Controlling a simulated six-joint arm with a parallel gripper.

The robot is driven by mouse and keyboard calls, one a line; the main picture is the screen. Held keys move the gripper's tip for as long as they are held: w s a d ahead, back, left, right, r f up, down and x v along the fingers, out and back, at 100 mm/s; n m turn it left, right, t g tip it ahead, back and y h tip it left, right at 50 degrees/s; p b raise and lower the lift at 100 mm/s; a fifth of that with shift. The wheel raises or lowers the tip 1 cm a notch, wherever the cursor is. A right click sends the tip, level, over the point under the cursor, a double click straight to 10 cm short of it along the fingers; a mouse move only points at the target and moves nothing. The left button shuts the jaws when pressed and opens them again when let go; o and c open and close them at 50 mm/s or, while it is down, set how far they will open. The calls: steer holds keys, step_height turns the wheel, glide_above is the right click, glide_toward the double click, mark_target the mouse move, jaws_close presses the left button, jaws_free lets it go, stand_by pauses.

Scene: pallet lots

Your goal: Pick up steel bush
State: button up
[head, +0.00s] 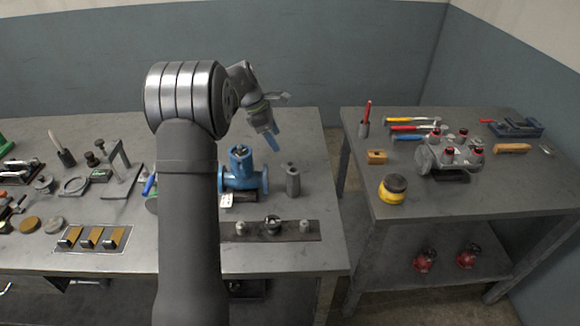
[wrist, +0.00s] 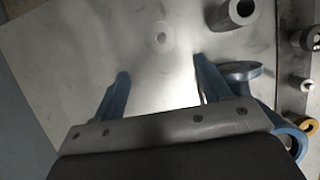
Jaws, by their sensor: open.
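A grey upright cylinder (head: 293,182) stands on the left bench, just right of the blue valve; in the wrist view it shows as a hollow cylinder (wrist: 238,15) at the top right. It looks like the steel bush, but small grey fittings on a dark plate stand nearby, so I cannot be sure. My gripper (head: 271,138) is in the air above the bench, behind and above the cylinder in the head view. Its blue fingers are apart and empty in the wrist view (wrist: 162,67). The cylinder lies outside the fingers, beyond the right one.
The blue valve (head: 240,170) stands close left of the cylinder. The dark plate (head: 255,236) with small fittings lies at the front. A faint pale ring (wrist: 161,38) shows on the bench ahead of the fingers. A second bench (head: 460,195) stands to the right, across a gap.

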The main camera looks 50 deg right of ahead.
mark_target(288, 161)
steer(key=x, duration=1.1)
steer(key=shift+s+f, duration=0.1)
steer(key=shift+f, duration=0.15)
steer(key=c, duration=1.2)
steer(key=shift+o, duration=0.2)
steer(key=shift+r, duration=0.1)
steer(key=shift+r, duration=0.65)
step_height(288, 161, up, 3)
steer(key=shift+f, duration=0.1)
steer(key=s+r, duration=0.6)
steer(key=s, duration=0.5)
steer(key=w+a+r+n, duration=0.2)
steer(key=w+a+r, duration=0.2)
steer(key=a, duration=0.1)
steer(key=w+a+r+n+t, duration=0.1)
steer(key=w+a+r+n, duration=0.1)
steer(key=w+a+r, duration=0.3)
steer(key=w+a+r+n+t+h, duration=0.1)
steer(key=w+a+r+n, duration=0.1)
steer(key=w+a+r, duration=0.2)
steer(key=shift+w+a+r, duration=0.15)
steer(key=shift+a+r, duration=0.05)
steer(key=shift+a, duration=0.55)
steer(key=shift+w+a+r, duration=0.15)
steer(key=shift+a+r, duration=0.1)
steer(key=shift+a, duration=0.55)
